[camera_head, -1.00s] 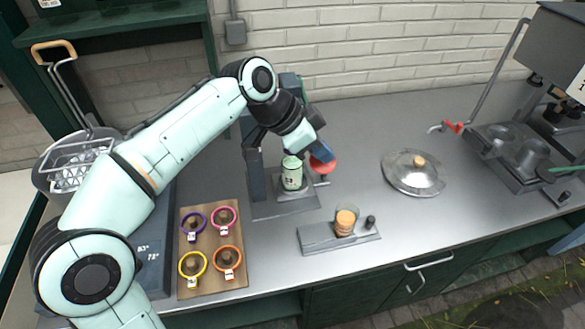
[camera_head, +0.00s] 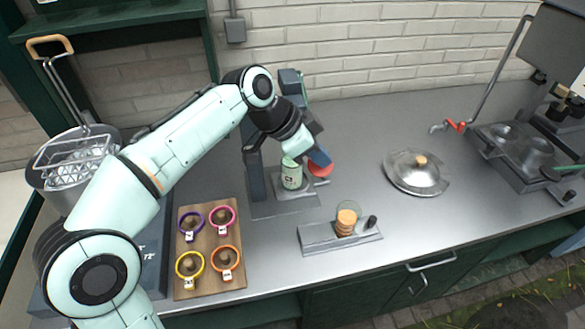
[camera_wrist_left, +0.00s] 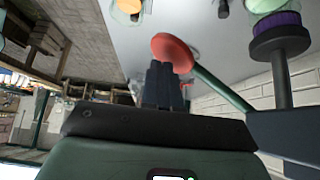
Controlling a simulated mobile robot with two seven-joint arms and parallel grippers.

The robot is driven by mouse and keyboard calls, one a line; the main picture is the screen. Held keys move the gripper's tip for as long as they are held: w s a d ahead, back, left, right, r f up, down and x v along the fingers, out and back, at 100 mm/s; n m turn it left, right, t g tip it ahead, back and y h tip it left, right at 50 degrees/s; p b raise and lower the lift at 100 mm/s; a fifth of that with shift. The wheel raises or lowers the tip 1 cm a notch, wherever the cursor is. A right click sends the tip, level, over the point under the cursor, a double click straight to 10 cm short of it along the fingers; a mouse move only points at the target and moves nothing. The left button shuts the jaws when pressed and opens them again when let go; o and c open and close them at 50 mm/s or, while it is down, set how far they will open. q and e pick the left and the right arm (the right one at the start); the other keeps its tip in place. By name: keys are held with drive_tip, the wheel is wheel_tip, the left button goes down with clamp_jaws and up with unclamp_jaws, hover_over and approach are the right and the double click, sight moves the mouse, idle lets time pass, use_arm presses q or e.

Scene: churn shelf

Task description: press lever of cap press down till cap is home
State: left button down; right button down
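The cap press (camera_head: 257,185) stands at the back of the counter, with a pale green labelled jar (camera_head: 291,174) upright on its base. In the left wrist view a purple cap (camera_wrist_left: 277,22) lies between the jar (camera_wrist_left: 266,4) and the dark press head (camera_wrist_left: 281,42); how far it is seated I cannot tell. The green lever (camera_wrist_left: 222,88) ends in a red knob (camera_head: 321,170). My left gripper (camera_head: 319,158) has its dark fingers together, empty, just above the knob; whether they touch it is unclear. My right gripper is out of view.
A board (camera_head: 208,282) with several coloured rings lies at front left. A grey tray (camera_head: 318,240) with a glass of orange discs stands in front of the press. A metal lid (camera_head: 415,181) lies to the right. The counter between is clear.

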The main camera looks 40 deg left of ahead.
use_arm(q)
drive_tip(key=shift+f, duration=0.1)
drive_tip(key=shift+w+a+f+b, duration=0.15)
drive_tip(key=shift+f+b, duration=0.1)
drive_tip(key=shift+f, duration=0.15)
drive_tip(key=shift+w+a+f+b, duration=0.1)
drive_tip(key=shift+a+f+b, duration=0.1)
drive_tip(key=shift+f, duration=0.3)
drive_tip(key=shift+w+a+f+b, duration=0.2)
drive_tip(key=shift+f+b, duration=0.1)
drive_tip(key=shift+f, duration=0.15)
drive_tip(key=shift+s+d, duration=0.1)
drive_tip(key=shift+f, duration=0.25)
